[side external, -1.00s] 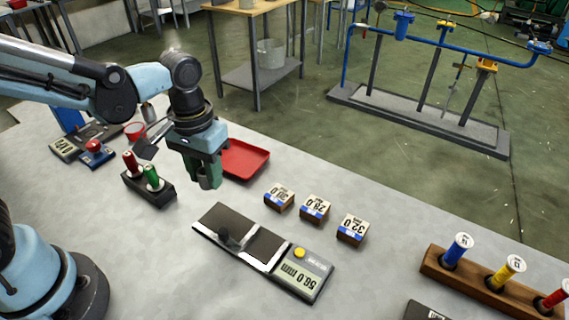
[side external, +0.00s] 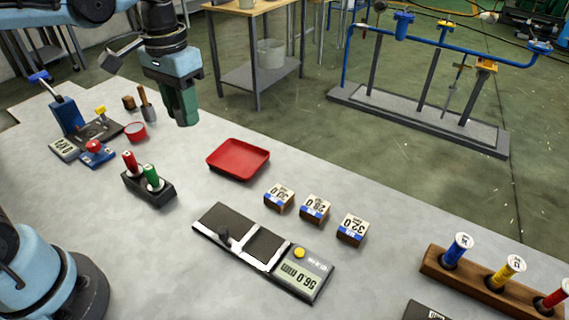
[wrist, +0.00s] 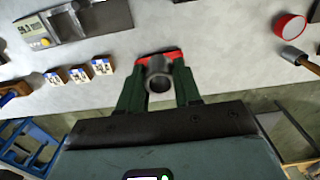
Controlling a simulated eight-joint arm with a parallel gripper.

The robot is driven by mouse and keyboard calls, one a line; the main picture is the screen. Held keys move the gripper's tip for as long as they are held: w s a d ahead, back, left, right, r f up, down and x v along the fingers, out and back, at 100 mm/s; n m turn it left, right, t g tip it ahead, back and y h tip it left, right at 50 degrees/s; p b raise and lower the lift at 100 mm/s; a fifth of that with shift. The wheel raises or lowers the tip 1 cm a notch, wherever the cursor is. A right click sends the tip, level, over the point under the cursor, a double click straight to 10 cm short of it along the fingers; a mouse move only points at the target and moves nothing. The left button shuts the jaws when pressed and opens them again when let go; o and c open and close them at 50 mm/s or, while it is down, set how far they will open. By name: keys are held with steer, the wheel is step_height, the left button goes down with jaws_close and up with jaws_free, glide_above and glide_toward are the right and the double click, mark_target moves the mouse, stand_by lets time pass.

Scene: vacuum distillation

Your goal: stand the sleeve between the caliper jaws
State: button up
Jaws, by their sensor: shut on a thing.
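My gripper (side external: 183,112) is raised above the bench, behind the red tray. In the wrist view my gripper (wrist: 158,85) is shut on a grey hollow sleeve (wrist: 158,74), whose open round end shows between the fingers. The fingers mostly hide the sleeve in the side view. The caliper (side external: 240,246) lies flat at the bench's front middle, with dark plates, pale bars, a black knob and a display (side external: 299,275) that seems to read 56.0 mm. No object stands between its jaws. Part of the caliper (wrist: 75,22) shows at upper left in the wrist view.
The red tray (side external: 238,160) is empty. Several numbered blocks (side external: 315,208) stand behind the caliper. A black holder (side external: 150,190) with red and green handles stands left. A wooden rack (side external: 480,281) with coloured plugs is at right.

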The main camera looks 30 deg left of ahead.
steer(key=shift+w+a+r, duration=0.15)
steer(key=shift+a+r, duration=0.1)
steer(key=shift+a, duration=0.25)
steer(key=shift+d, duration=0.15)
steer(key=d+f+m, duration=0.6)
steer(key=d+m, duration=0.2)
steer(key=d, duration=0.3)
steer(key=m, duration=0.8)
glide_above(265, 248)
step_height(265, 248, down, 5)
steer(key=shift+f, duration=3)
steer(key=shift+f, duration=0.2)
